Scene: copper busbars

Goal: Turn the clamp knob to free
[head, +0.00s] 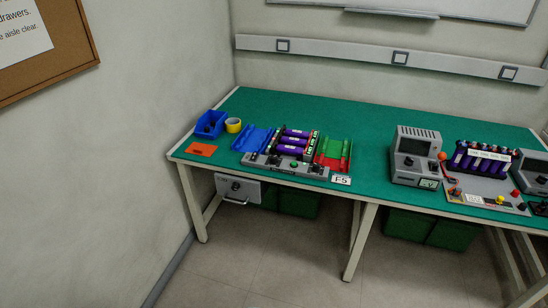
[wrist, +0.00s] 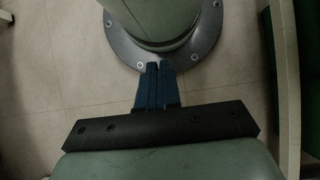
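A grey fixture (head: 286,167) lies at the front edge of the green bench, left of its middle, with a green button and small dark knobs on its front strip. Purple cells (head: 295,141) lie in its middle. A grey box with a dark round knob (head: 235,186) hangs under the bench edge at the left. I cannot tell which knob is the clamp knob. My gripper (wrist: 157,68) shows only in the wrist view. Its two blue fingers are together and hold nothing visible. It is over the floor by my own base, away from the bench things.
A blue bin (head: 210,124), a yellow tape roll (head: 233,125) and an orange card (head: 201,149) are left of the fixture. Blue, green and red trays flank the cells. A grey meter (head: 416,156) and a second cell pack (head: 483,158) stand at right.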

